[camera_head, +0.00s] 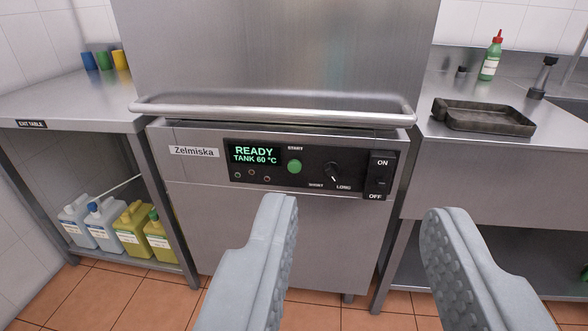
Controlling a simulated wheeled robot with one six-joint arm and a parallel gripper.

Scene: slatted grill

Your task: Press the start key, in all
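The start key is a round green button (294,166) under the word START, on the black control panel (270,178) of a steel machine labelled Zelmiska. The lit display (255,154) reads READY, TANK 60 °C. Right of the key are a SHORT/LONG dial (332,172) and an ON/OFF switch (379,176). My gripper (355,215) is open and empty, its two grey padded fingers wide apart. It is in front of the machine, apart from it. The left fingertip shows a little below and left of the key, and the key is fully visible.
A horizontal bar handle (270,112) sticks out above the panel. A table (60,100) with several cups stands left, with several jugs (120,225) below it. The right counter (450,80) holds a dark tray (483,117) and a green bottle (491,58).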

